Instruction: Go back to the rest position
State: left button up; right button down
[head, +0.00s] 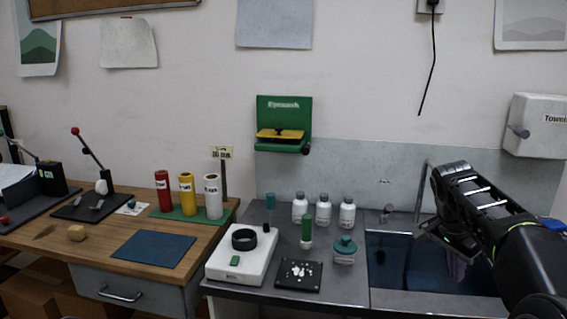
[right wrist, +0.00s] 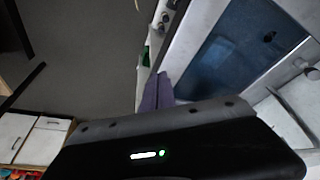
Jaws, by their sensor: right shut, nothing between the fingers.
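My right gripper (head: 437,234) shows at the right of the head view, above the sink (head: 405,262). It is shut with nothing held. In the right wrist view a dark part of my own arm or gripper fills the bottom, and the fingertips are not clear there. The blue sink basin also shows in that view (right wrist: 240,50). My left gripper is not in either view.
Left of the sink, the grey counter holds a white device (head: 240,262) with a black ring, a black plate with white pieces (head: 298,275), a teal-lidded jar (head: 345,250) and white bottles (head: 323,209). A faucet (head: 420,192) stands behind the sink. A wooden bench (head: 120,215) is at left.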

jog(key=w+a+f+n+y, duration=0.15)
jog(key=a+f, duration=0.25)
jog(key=f, duration=0.5)
jog(key=w+a+f+n+y, duration=0.1)
jog(key=a+f+n, duration=0.2)
jog(key=f, duration=0.5)
jog(key=s+a+f+n+y, duration=0.1)
jog(key=s+a+f+n, duration=0.1)
jog(key=a+f, duration=0.45)
jog(key=s+a+f+n+y, duration=0.1)
jog(key=s+a+f, duration=0.2)
jog(key=f, duration=0.6)
jog(key=s+a+f+n+y, duration=0.2)
jog(key=s+a+f+n, duration=0.1)
jog(key=s+a+f, duration=0.8)
jog(key=s+a+f+n, duration=0.1)
jog(key=s+a, duration=0.2)
jog(key=s, duration=0.4)
jog(key=s+a+f+y, duration=0.1)
jog(key=s+a, duration=0.1)
jog(key=s, duration=0.6)
jog(key=shift+a+f+n+g, duration=0.3)
jog(key=shift+a+n+g, duration=0.05)
jog(key=shift+a+g, duration=0.05)
jog(key=shift+d+y, duration=0.1)
jog(key=shift+y, duration=0.15)
